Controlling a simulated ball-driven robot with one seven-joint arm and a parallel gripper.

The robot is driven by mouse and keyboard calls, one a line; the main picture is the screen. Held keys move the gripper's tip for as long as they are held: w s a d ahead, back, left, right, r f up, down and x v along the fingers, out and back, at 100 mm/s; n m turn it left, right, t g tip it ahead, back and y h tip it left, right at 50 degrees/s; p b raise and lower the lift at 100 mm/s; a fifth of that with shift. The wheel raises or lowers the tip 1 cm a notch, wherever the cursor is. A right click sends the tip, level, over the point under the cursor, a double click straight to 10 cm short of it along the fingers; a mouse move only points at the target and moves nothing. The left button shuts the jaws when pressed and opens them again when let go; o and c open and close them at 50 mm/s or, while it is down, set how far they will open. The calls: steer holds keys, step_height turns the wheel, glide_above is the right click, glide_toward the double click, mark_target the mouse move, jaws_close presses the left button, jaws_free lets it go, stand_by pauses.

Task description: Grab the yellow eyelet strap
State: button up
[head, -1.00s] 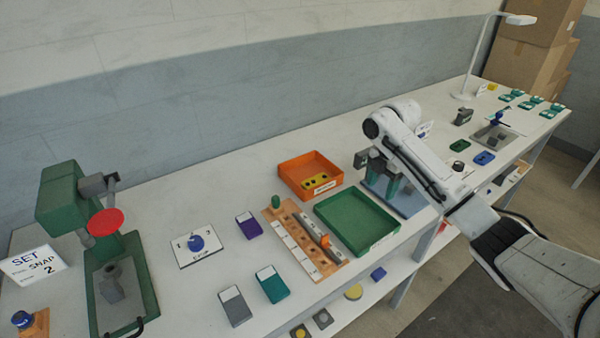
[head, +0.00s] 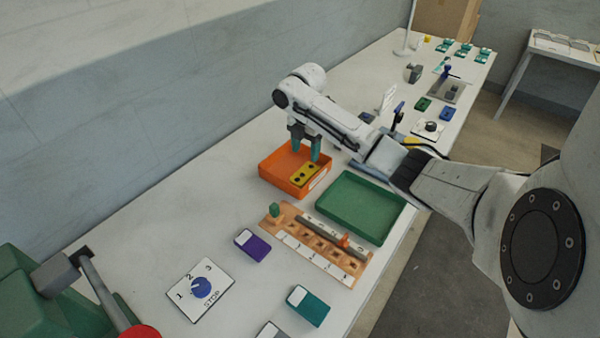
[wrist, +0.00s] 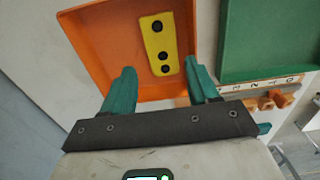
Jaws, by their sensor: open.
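The yellow eyelet strap (head: 306,174) lies in the orange tray (head: 272,179), with several dark eyelets along it. In the wrist view the strap (wrist: 152,34) lies lengthwise away from me on the tray floor, toward its right side. My gripper (head: 305,156) is over the orange tray with its two teal fingers pointing down. In the wrist view my gripper (wrist: 162,82) is open, and the strap's near end shows between the fingers, closer to the right one. Nothing is held. I cannot tell the exact height of the fingertips above the strap.
A green tray (head: 350,235) stands right beside the orange tray. A wooden rack (head: 292,247) with a grey bar and pegs lies in front. A purple-and-white block (head: 252,244) and a dial plate (head: 203,300) are nearer. The bench left of the orange tray is clear.

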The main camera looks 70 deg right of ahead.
mark_target(306, 171)
step_height(306, 171, down, 2)
steer(key=shift+f, duration=0.15)
steer(key=shift+s+d+f+p, duration=0.1)
steer(key=shift+f+p, duration=0.65)
steer(key=shift+f, duration=2.15)
steer(key=shift+c, duration=0.3)
steer(key=c, duration=0.6)
